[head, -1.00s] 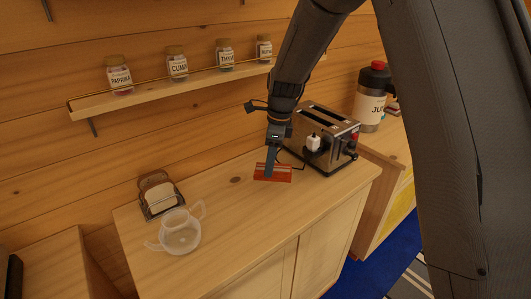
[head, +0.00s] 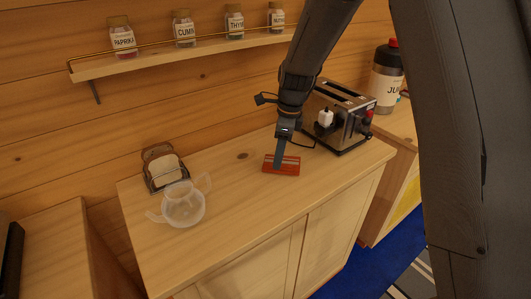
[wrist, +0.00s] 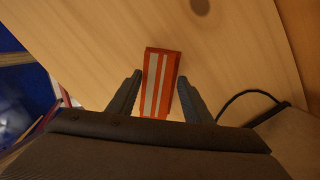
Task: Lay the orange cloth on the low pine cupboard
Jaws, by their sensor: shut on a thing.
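The orange cloth (head: 291,167) is a small folded red-orange piece with pale stripes. It also shows between the fingers in the wrist view (wrist: 152,80). My gripper (head: 278,166) points down and is shut on the cloth; its fingers (wrist: 160,77) stand on either side of it. The low pine cupboard (head: 225,220) has a pale wood top and doors at the front. The cloth is at or just above the right-middle part of its top; I cannot tell whether it touches the wood.
A steel toaster (head: 350,128) stands just right of my gripper, with a cable close by. A clear jug (head: 183,205) and a toast rack (head: 163,168) stand at the left. A spice shelf (head: 190,55) is on the wall behind. The front middle of the top is clear.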

